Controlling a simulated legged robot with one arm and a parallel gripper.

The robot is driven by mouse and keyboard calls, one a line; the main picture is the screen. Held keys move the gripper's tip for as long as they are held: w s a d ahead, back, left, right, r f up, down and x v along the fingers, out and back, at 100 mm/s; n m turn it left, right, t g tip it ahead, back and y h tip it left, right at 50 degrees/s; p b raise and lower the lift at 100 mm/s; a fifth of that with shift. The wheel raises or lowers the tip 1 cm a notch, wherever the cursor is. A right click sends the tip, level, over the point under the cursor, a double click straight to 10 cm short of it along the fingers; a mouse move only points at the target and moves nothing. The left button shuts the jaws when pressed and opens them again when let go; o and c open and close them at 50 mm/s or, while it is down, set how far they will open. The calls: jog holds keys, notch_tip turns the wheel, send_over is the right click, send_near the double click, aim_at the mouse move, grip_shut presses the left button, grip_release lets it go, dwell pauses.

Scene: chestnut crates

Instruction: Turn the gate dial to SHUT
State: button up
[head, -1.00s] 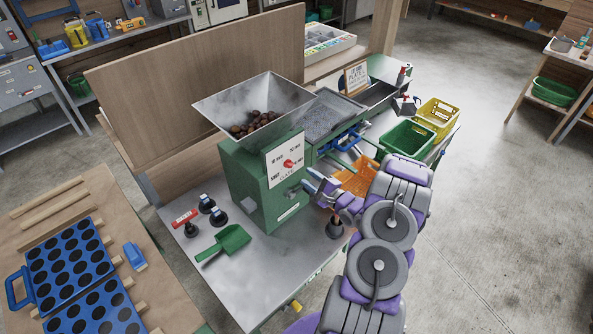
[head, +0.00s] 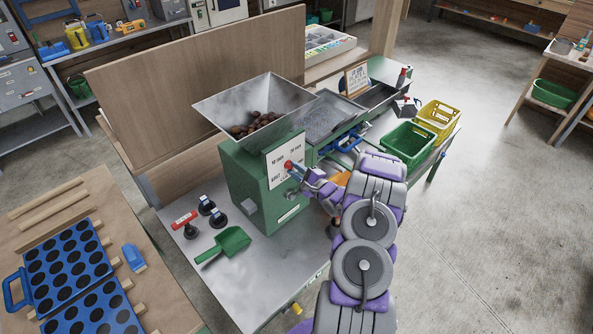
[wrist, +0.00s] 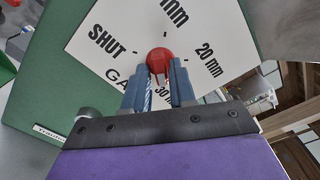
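The gate dial is a red round knob (wrist: 160,60) on a white plate (wrist: 110,35) marked SHUT, GATE, 20 mm and 30 mm, with another mm label cut off at the top. In the head view the dial (head: 288,165) sits on the front of the green machine (head: 245,185). My gripper (wrist: 160,72) is right at the knob, its two blue-grey fingers apart on either side of the knob's lower edge. I cannot tell whether they touch it. The setting the dial points to is not clear. My gripper also shows in the head view (head: 298,170).
A metal hopper (head: 255,105) with chestnuts tops the machine. A green scoop (head: 224,245) and several black-based tools (head: 208,205) lie on the metal bench, left of the machine. Green (head: 408,145) and yellow (head: 438,115) crates stand to the right. Open floor lies further right.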

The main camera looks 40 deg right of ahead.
jog(key=shift+a, duration=0.2)
grip_shut()
jog(key=shift+n, duration=0.3)
